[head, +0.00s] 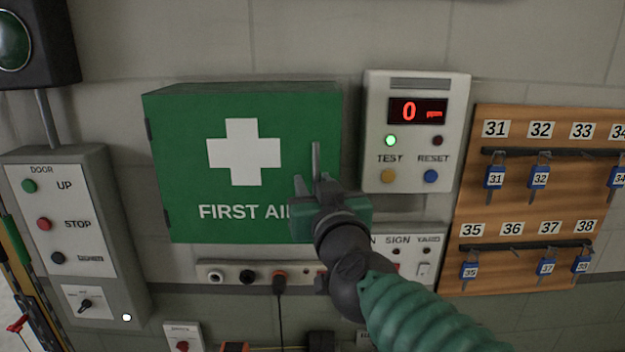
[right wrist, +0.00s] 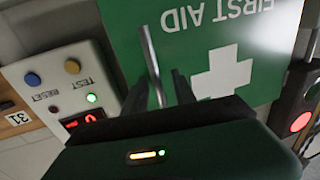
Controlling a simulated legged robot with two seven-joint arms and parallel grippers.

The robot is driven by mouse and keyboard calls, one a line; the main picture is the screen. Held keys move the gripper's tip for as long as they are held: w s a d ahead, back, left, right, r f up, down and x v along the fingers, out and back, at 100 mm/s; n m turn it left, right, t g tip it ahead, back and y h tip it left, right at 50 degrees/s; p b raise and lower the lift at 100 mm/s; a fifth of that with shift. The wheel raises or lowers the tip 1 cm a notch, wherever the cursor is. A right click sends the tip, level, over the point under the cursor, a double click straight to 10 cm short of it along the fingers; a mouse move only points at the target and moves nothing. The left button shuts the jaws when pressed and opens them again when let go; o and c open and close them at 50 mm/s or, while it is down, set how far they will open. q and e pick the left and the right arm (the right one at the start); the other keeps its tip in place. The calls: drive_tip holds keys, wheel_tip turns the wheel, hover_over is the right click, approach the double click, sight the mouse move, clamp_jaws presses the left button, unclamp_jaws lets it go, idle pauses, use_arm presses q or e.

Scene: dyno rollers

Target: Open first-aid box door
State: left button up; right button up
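The green first-aid box (head: 180,150) hangs on the wall, its front marked with a white cross and lettering. Its door looks closed, with hinges on the left edge. A thin grey upright bar handle (head: 316,160) stands at the right side of the door. My right gripper (head: 310,186) is in front of the lower right of the door and hides the end of the lettering. In the right wrist view the handle (right wrist: 149,55) runs down between the two dark fingers (right wrist: 160,88), which stand apart; I cannot tell whether either touches it. My left gripper is out of view.
A gas meter panel (head: 376,130) is close on the box's right, with a key board (head: 470,200) beyond it. A socket strip (head: 230,272) with a plugged cable runs below. A door control box (head: 120,230) is at the left. The wall above is clear.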

drive_tip(key=shift+s+d, duration=0.1)
drive_tip(key=shift+d, duration=0.05)
drive_tip(key=shift+c, duration=0.7)
drive_tip(key=shift+w, duration=0.2)
drive_tip(key=c, duration=0.5)
clamp_jaws()
drive_tip(key=shift+f, duration=0.1)
